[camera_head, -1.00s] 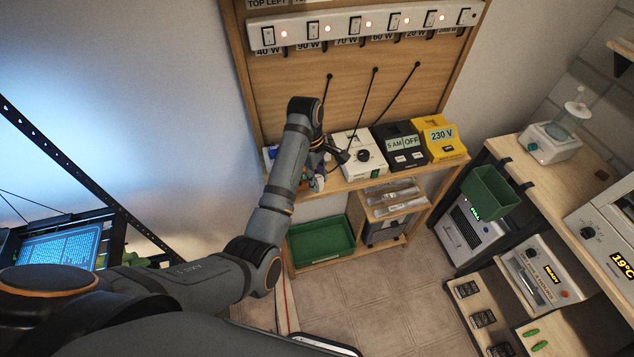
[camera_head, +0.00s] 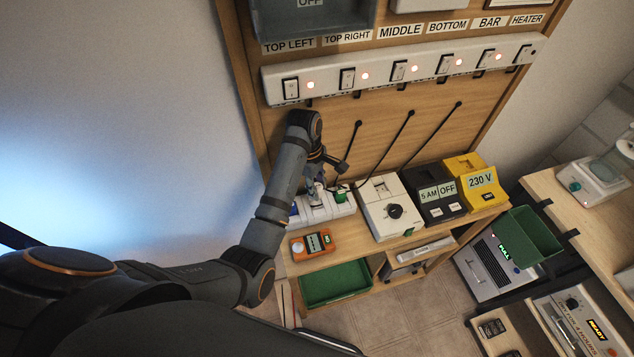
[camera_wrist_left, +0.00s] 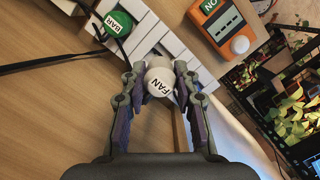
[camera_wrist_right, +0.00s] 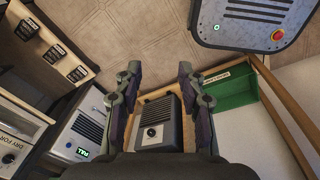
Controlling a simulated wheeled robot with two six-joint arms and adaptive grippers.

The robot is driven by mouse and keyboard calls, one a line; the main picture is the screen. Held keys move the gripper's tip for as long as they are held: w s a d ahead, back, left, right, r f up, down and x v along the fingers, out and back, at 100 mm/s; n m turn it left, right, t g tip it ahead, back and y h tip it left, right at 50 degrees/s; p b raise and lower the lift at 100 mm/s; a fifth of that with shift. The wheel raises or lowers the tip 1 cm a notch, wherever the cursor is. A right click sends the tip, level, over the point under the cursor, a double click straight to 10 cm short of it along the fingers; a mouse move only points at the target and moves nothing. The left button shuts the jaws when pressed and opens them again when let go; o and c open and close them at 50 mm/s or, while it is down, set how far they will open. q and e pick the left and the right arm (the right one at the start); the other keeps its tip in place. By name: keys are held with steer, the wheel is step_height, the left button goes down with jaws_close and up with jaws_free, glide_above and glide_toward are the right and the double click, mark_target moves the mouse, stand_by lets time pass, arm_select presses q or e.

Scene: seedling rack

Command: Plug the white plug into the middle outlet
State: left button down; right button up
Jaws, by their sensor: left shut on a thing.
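The white plug (camera_wrist_left: 159,80), a round body labelled FAN, is between the fingertips of my left gripper (camera_wrist_left: 160,84), which is shut on it. In the left wrist view it overlaps the white outlet strip (camera_wrist_left: 188,58); I cannot tell whether its pins are in an outlet. The strip also shows on the bench in the head view (camera_head: 336,210), where my left gripper (camera_head: 319,184) is over its rear part and hides some outlets. A green plug (camera_wrist_left: 117,22) labelled BAR sits at the strip to one side. My right gripper (camera_wrist_right: 160,84) is open and empty.
An orange meter (camera_head: 312,242) lies in front of the strip. A switch bar (camera_head: 420,67) is on the board behind. Black cables hang near the gripper.

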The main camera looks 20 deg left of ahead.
arm_select(q)
steer(key=shift+s+f, duration=0.1)
steer(key=shift+f, duration=0.35)
steer(key=f, duration=0.2)
steer(key=shift+w+a+f, duration=0.3)
steer(key=shift+w+f, duration=0.05)
steer(key=shift+f, duration=0.4)
steer(key=shift+s+d+f, duration=0.1)
steer(key=shift+s+f, duration=0.05)
steer(key=shift+f, duration=1.05)
arm_select(e)
steer(key=shift+w+a+f, duration=0.15)
steer(key=shift+w+a, duration=0.15)
steer(key=shift+a, duration=0.1)
steer(key=shift+w, duration=0.1)
